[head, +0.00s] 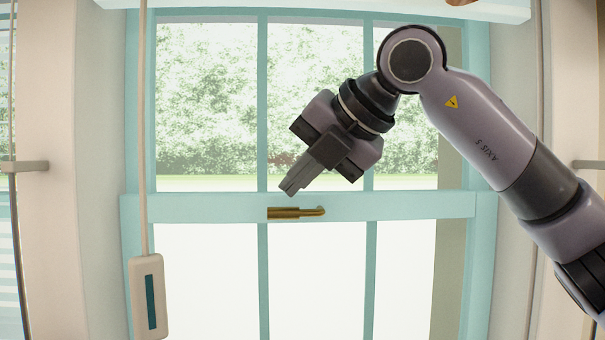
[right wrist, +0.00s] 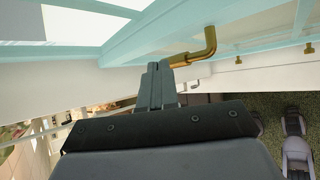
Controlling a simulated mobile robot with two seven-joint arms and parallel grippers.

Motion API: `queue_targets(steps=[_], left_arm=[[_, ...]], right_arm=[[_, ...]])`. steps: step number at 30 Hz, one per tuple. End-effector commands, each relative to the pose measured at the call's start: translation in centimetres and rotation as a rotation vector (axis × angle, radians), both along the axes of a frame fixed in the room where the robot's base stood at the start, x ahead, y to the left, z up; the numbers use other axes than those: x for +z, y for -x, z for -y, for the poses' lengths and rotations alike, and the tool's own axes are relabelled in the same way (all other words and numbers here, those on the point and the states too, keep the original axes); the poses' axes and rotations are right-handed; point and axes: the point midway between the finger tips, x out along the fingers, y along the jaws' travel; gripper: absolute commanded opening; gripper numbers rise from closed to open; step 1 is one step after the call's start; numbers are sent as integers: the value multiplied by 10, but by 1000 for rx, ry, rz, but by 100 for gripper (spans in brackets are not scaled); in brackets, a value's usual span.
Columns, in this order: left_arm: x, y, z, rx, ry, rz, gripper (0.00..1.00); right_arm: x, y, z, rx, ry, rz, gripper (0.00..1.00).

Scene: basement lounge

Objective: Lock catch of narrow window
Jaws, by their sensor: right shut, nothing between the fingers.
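The narrow window (head: 400,205) has a pale turquoise frame with glass panes above and below a wide middle rail. The brass catch (head: 296,212) sits on that rail, its bar lying level and its bent end pointing right. In the right wrist view the catch (right wrist: 200,50) shows as a brass bar with a hooked end, just beyond my fingertips. My right gripper (head: 290,188) is shut and empty, pointing down and left, its tips slightly above the catch in the head view. It also shows in the right wrist view (right wrist: 158,68). I cannot tell whether the tips touch the catch. My left gripper is not in view.
A cord with a beige handle (head: 147,295) hangs at the window's left. A white blind rail (head: 330,8) crosses the top. Pale walls (head: 60,150) flank the window on both sides. The space below the catch in front of the glass is clear.

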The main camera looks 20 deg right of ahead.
Motion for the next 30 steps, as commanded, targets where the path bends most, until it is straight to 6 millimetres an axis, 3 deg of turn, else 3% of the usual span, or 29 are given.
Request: queue_targets(steps=[15, 30], left_arm=[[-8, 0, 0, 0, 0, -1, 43], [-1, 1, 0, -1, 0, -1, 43]], right_arm=[[-4, 4, 15, 1, -1, 0, 0], [5, 3, 18, 3, -3, 0, 0]])
